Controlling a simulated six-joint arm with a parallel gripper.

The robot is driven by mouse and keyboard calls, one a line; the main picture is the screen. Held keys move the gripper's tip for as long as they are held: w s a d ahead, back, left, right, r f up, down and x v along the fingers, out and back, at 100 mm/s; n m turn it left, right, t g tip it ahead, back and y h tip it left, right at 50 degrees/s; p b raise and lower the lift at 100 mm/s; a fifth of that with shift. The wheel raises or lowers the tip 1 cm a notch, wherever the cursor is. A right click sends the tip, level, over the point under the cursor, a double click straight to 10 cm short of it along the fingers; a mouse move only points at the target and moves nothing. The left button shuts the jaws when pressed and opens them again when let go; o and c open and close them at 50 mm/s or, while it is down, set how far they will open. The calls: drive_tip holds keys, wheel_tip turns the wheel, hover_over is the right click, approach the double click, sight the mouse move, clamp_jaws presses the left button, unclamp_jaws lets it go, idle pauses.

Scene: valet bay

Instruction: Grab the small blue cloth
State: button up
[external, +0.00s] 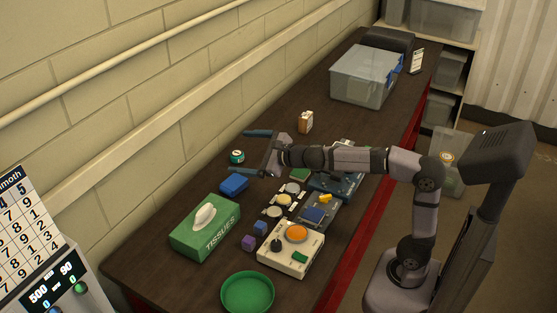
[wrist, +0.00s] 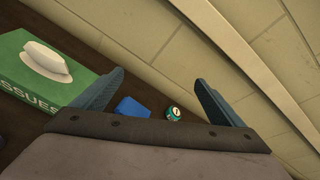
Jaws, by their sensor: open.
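The small blue cloth (external: 234,183) lies folded on the dark table, just behind the green tissue box. It also shows in the wrist view (wrist: 132,107), low between my fingers and nearer the left one; its lower edge is partly hidden by my gripper's body. My gripper (external: 254,152) is open and empty above the table, its two blue-grey fingers spread wide toward the wall. In the wrist view the fingertips of my gripper (wrist: 158,76) frame the cloth and a small green can.
The green tissue box (external: 205,227) stands beside the cloth. The small green can (external: 237,156) is behind it. A green bowl (external: 247,293), a cream control box (external: 291,247) and several small items crowd the front. A clear bin (external: 364,77) stands at the far end. The block wall borders the table.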

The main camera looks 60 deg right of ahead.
wheel_tip(320, 180, down, 4)
drive_tip(key=d+m+h+b, duration=0.2)
drive_tip(key=m+b, duration=0.1)
drive_tip(key=m, duration=0.2)
drive_tip(key=m+g, duration=0.1)
drive_tip(key=m, duration=0.1)
approach(236, 183)
drive_tip(key=shift+b+x, duration=0.4)
drive_tip(key=shift+x, duration=1.25)
drive_tip(key=shift+d, duration=0.1)
drive_tip(key=shift+x, duration=3.65)
drive_tip(key=shift+c, duration=0.3)
drive_tip(key=c, duration=1.1)
